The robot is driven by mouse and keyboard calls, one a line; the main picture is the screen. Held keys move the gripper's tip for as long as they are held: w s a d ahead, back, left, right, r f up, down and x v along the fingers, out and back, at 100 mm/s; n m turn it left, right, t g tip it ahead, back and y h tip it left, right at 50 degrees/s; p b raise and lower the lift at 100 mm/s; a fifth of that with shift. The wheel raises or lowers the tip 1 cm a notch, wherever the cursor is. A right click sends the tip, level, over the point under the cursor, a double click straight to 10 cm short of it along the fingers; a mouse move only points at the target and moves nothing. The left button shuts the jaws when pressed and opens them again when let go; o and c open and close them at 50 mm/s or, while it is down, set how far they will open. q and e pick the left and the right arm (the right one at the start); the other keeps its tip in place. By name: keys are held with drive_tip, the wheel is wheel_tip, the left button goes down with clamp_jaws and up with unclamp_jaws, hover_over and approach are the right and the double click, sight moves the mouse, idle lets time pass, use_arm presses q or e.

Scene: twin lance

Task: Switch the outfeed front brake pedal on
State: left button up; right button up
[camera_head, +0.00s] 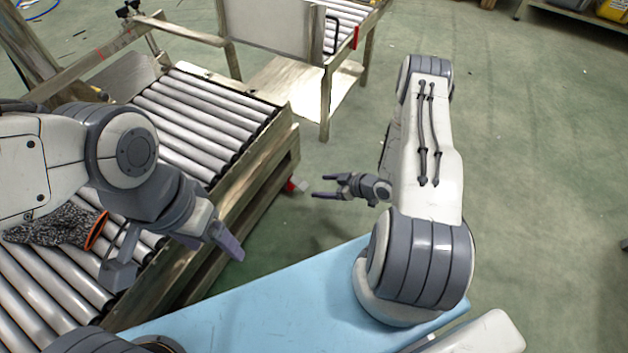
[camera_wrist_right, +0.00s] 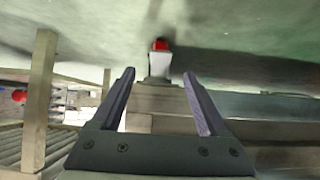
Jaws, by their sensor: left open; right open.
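A small pedal (camera_head: 299,186) with a pale body and a red part sticks out low from the side of the roller conveyor. In the right wrist view the pedal (camera_wrist_right: 160,62) lies ahead, beyond the fingertips and centred between them; which way it is set I cannot tell. My right gripper (camera_head: 323,187) is open and empty, just right of the pedal in the head view and pointing at it. Its two fingers frame the pedal in the right wrist view (camera_wrist_right: 160,75). My left gripper (camera_head: 175,260) is open and empty over the conveyor's near edge.
The roller conveyor (camera_head: 195,115) has a wooden side rail. A dark speckled glove with an orange cuff (camera_head: 60,225) lies on its rollers. A second conveyor (camera_head: 345,20) with a metal panel stands behind.

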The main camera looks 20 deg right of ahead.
use_arm(q)
wheel_tip(320, 180, up, 2)
drive_tip(key=shift+r+p, duration=0.1)
drive_tip(key=shift+p, duration=0.55)
use_arm(e)
drive_tip(key=v, duration=0.3)
drive_tip(key=shift+s+d+r, duration=0.15)
drive_tip(key=shift+s+r, duration=0.05)
drive_tip(key=shift+s, duration=0.05)
